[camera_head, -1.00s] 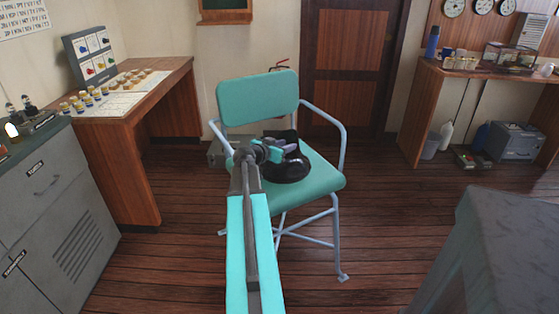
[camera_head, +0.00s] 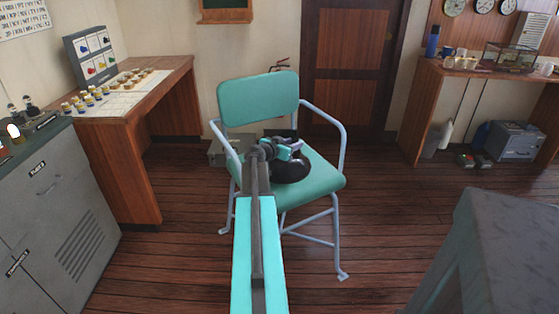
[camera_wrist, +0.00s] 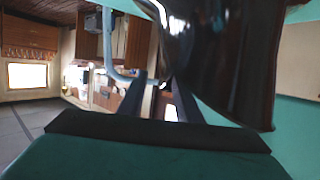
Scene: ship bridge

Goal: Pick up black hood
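The black hood (camera_head: 291,169) is a dark, glossy, rounded thing on the seat of the teal chair (camera_head: 322,184). My gripper (camera_head: 294,148) is at the hood's upper side and hides part of it. In the wrist view the hood (camera_wrist: 232,60) fills the upper middle and right, very close. My two dark fingers (camera_wrist: 160,98) stand apart there, with a gap between them. The right finger overlaps the hood's lower edge; I cannot tell whether it touches.
The chair's backrest (camera_head: 258,98) and metal armrests (camera_head: 326,119) surround the seat. A wooden desk (camera_head: 135,100) stands left, a grey cabinet (camera_head: 60,215) at the near left. A grey block (camera_head: 490,250) is at the near right. The wooden floor (camera_head: 385,215) between is open.

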